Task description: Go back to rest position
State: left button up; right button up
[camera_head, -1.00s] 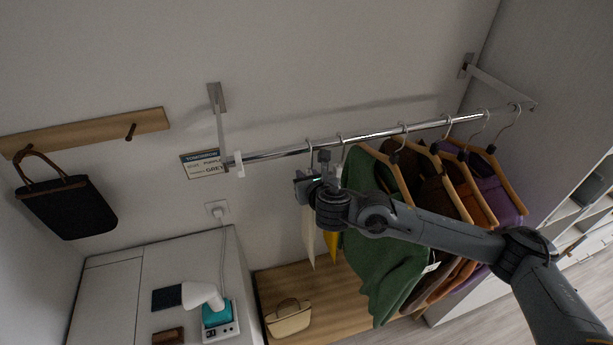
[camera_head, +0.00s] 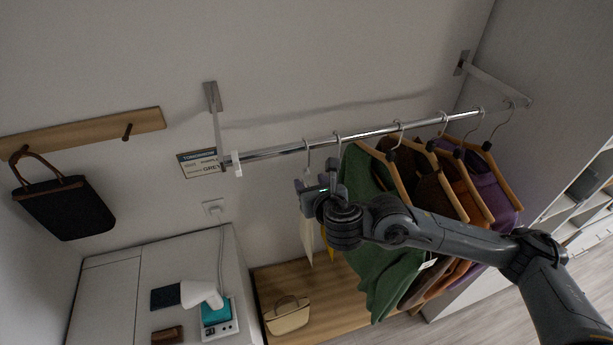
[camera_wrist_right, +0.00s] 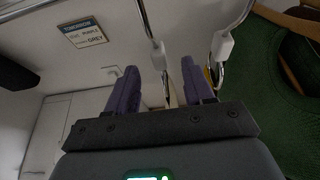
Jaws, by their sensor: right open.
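My right gripper (camera_head: 316,190) is open, just below the metal clothes rail (camera_head: 370,134) in the head view. In the right wrist view its two purple fingers (camera_wrist_right: 160,88) stand apart, with a hook's white block (camera_wrist_right: 157,56) showing at the gap between them. I cannot tell whether the fingers touch it. A second hook with a white block (camera_wrist_right: 222,46) hangs to the right. Pale and yellow tags (camera_head: 307,240) hang below the gripper, partly hidden by it. My left gripper is not in view.
Green (camera_head: 385,275), brown, orange and purple garments hang on the rail, close to my right arm. A black bag (camera_head: 66,207) hangs on a wooden wall rack at left. A beige handbag (camera_head: 288,316) sits on the wooden shelf. A teal-and-white device (camera_head: 217,315) stands on the white cabinet.

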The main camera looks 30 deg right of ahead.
jog(key=s+a+f+m+g+y, duration=0.25)
jog(key=s+a+f, duration=0.35)
jog(key=s+f, duration=0.3)
jog(key=s+a+f+m+g+y, duration=0.1)
jog(key=s+a+f+m+g, duration=0.15)
jog(key=s+a+f, duration=0.6)
jog(key=s+d+f+m+g, duration=0.1)
jog(key=s+m, duration=0.5)
jog(key=m, duration=0.7)
jog(key=s+d+f+m+g, duration=0.2)
jog(key=s+d+m, duration=0.3)
jog(key=m, duration=0.8)
jog(key=shift+s+d+f+g+p, duration=0.2)
jog(key=shift+s+d+g+p, duration=0.2)
jog(key=shift+s+g, duration=0.35)
jog(key=shift+a, duration=0.1)
